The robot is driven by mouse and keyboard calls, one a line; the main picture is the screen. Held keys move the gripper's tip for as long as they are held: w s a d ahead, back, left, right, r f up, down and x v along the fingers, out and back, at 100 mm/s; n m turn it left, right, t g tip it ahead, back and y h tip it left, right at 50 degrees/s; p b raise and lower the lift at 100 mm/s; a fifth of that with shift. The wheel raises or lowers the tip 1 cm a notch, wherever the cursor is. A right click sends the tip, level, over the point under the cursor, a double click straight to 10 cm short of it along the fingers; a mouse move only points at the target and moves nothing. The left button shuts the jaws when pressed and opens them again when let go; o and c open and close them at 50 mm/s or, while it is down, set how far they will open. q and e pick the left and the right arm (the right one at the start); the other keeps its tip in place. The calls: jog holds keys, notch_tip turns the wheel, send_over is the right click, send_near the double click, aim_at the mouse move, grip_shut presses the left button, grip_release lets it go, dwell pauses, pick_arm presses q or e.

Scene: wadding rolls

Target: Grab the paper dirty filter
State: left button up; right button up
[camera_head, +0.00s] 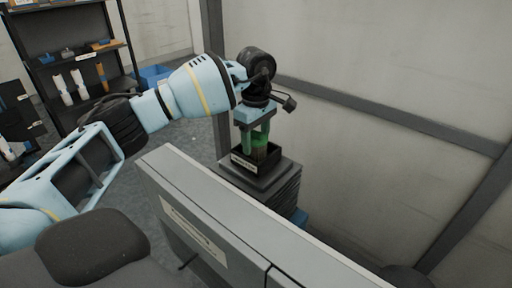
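My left gripper (256,143) reaches down from above into a small black box (244,166) with a white label on its front. Its two green fingers stand apart with a narrow gap. A brownish thing (262,153), perhaps the dirty paper filter, shows at and between the fingertips, partly hidden by the box wall. I cannot tell whether the fingers touch it. My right gripper is not in view.
The box stands on a dark stack (283,182) behind a long grey cabinet or panel (240,227) with a label. A grey wall (400,80) with dark beams is close behind. A black shelf (75,50) with bottles and a blue bin (155,74) stand at the back left.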

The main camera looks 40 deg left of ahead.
aim_at(256, 132)
pick_arm(q)
jog(key=c, duration=0.4)
jog(key=shift+c, duration=0.2)
jog(key=shift+r, duration=0.2)
notch_tip(256, 132, up, 2)
jog(key=shift+r, duration=0.25)
jog(key=shift+s+r, duration=0.15)
jog(key=shift+r, duration=0.15)
jog(key=s+d, duration=0.1)
jog(key=s, duration=0.4)
jog(key=s+d+r, duration=0.1)
jog(key=s+d, duration=0.1)
jog(key=s, duration=0.3)
jog(key=s+d+b, duration=0.1)
jog(key=s+d, duration=0.1)
jog(key=s, duration=0.2)
jog(key=shift+s+d+r, duration=0.15)
jog(key=shift+s+r, duration=0.1)
jog(key=shift+s, duration=0.15)
